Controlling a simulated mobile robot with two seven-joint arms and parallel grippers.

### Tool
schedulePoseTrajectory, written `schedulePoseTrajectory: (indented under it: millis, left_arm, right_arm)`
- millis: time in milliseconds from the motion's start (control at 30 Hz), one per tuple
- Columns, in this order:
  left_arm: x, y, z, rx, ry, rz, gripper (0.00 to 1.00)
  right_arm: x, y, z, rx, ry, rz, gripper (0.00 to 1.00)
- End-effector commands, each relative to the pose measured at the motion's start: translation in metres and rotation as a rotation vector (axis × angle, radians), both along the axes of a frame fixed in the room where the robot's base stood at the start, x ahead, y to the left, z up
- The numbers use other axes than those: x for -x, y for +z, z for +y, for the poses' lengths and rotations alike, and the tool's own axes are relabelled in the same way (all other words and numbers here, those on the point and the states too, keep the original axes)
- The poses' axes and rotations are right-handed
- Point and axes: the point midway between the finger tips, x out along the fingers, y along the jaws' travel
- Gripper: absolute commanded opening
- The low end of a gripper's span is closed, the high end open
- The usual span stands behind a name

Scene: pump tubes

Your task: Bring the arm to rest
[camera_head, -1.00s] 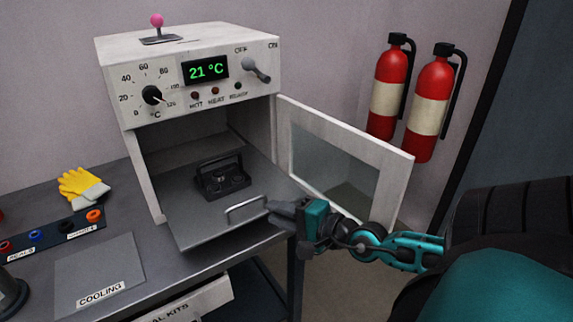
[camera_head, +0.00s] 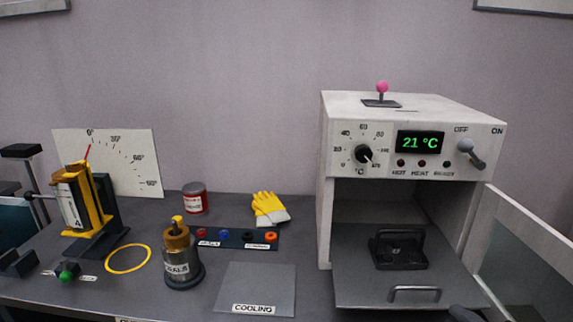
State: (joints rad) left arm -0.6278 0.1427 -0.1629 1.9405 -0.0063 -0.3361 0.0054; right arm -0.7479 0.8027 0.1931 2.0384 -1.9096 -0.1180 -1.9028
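The white oven (camera_head: 338,140) stands at the right with its door (camera_head: 525,255) swung open to the right. Its tray (camera_head: 360,293) is pulled out, with a metal handle (camera_head: 414,294) at the front. A dark block-shaped mould (camera_head: 400,250) sits on the tray. A small dark tip at the bottom edge, right of the handle, looks like the end of my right gripper (camera_head: 465,313); the rest is out of frame, so its opening is hidden. I cannot make out my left gripper.
The oven display reads 21 °C. A grey COOLING plate (camera_head: 257,282), yellow gloves (camera_head: 269,209), a red can (camera_head: 195,198), a metal canister (camera_head: 180,262), a yellow ring (camera_head: 128,258) and a yellow-framed device (camera_head: 80,208) occupy the bench.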

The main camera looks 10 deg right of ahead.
Motion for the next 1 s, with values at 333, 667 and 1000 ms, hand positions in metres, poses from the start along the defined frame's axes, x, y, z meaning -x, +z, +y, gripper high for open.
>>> schedulePoseTrajectory:
  millis: [333,667,1000]
  left_arm:
    - [0.0,0.003,0.0,0.0,0.0,0.0,0.0]
    - [0.0,0.005,0.0,0.0,0.0,-0.001,0.0]
    - [-0.002,0.008,0.0,0.0,0.0,-0.005,0.0]
  right_arm:
    - [0.023,-0.053,0.015,-1.302,-0.408,0.158,0.23]
    - [0.05,-0.125,0.08,-2.864,-0.956,0.203,0.23]
    - [0.066,-0.159,0.179,1.835,0.736,-0.008,0.23]
